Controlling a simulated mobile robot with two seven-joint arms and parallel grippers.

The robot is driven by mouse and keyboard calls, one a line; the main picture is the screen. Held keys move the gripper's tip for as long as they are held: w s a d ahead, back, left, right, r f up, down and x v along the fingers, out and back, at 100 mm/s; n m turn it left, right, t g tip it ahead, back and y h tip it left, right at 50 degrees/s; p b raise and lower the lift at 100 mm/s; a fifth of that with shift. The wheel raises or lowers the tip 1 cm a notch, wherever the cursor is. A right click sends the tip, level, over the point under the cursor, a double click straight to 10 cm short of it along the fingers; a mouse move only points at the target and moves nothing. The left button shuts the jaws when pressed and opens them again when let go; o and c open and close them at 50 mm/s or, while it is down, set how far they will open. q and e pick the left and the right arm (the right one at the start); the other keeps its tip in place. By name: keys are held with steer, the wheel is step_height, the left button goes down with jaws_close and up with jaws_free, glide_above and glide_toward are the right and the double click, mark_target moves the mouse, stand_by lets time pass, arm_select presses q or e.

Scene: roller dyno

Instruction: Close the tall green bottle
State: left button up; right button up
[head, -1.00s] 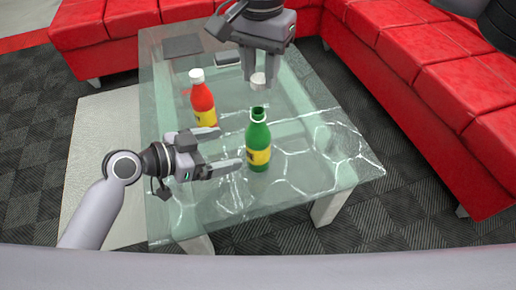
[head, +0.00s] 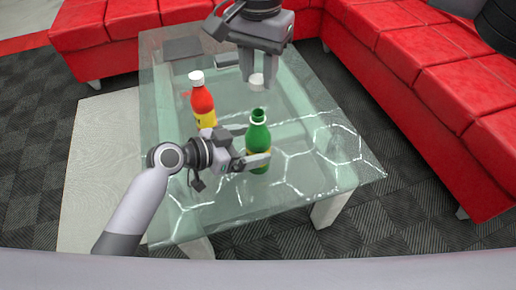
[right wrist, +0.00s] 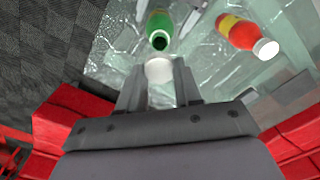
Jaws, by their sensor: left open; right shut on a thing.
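The tall green bottle (head: 258,134) stands upright and open on the glass table, its mouth bare. My left gripper (head: 259,150) is open at the bottle's body, with a finger across its front at label height; whether it touches cannot be told. My right gripper (head: 258,80) is shut on a white cap (head: 257,82), above and beyond the bottle's mouth. In the right wrist view the cap (right wrist: 159,70) sits between the fingertips, and the green bottle's dark opening (right wrist: 159,41) shows just past it, apart from the cap.
A red bottle with a yellow label and white cap (head: 203,104) stands left of the green one. The glass table (head: 310,175) has free room at right. Dark flat items (head: 182,47) lie at its back. Red sofas (head: 430,80) stand behind and right.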

arm_select(q)
steer(key=shift+x, duration=2.2)
steer(key=c, duration=1.5)
arm_select(e)
glide_above(258, 112)
steer(key=shift+f, duration=2.5)
